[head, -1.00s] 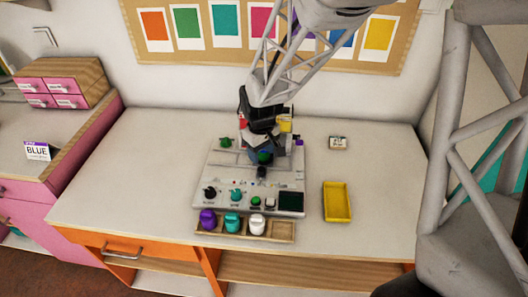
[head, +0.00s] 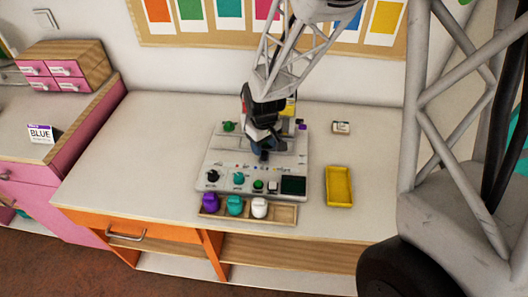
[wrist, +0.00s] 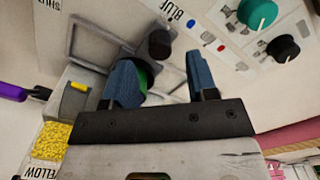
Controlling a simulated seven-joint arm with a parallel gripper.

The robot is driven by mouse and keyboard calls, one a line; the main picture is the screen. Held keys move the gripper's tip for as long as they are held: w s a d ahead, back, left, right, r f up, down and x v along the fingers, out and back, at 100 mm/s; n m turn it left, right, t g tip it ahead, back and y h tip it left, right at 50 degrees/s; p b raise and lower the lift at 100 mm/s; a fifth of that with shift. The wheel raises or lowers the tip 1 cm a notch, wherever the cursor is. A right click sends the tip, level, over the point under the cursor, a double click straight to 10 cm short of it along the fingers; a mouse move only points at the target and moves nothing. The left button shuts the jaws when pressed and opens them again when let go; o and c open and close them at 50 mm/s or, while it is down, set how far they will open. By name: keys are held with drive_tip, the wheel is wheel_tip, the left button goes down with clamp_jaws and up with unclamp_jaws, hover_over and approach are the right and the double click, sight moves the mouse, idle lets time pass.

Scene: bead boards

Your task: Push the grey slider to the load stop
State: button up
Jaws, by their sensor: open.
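The bead board (head: 215,165) lies on the table in the head view, with my gripper (head: 264,155) low over its middle. In the wrist view my gripper (wrist: 158,65) is open, its two blue fingers apart. A dark round knob (wrist: 160,43), perhaps the slider's handle, stands just ahead of the gap between the fingertips, on a grey plate with recessed frames (wrist: 98,42). A green round thing (wrist: 146,74) is partly hidden by the left finger. I cannot tell which mark is the load stop. The gripper hides the knob in the head view.
A wooden tray (head: 284,214) with purple, teal and white pieces stands at the board's front. A yellow tray (head: 339,186) lies to its right. Black (head: 212,177) and teal (head: 238,179) knobs stand on the board's front part. The table's left side is clear.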

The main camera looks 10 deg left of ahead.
sight(264, 153)
drive_tip(key=shift+f, duration=1.9)
drive_tip(key=shift+c, duration=0.3)
clamp_jaws()
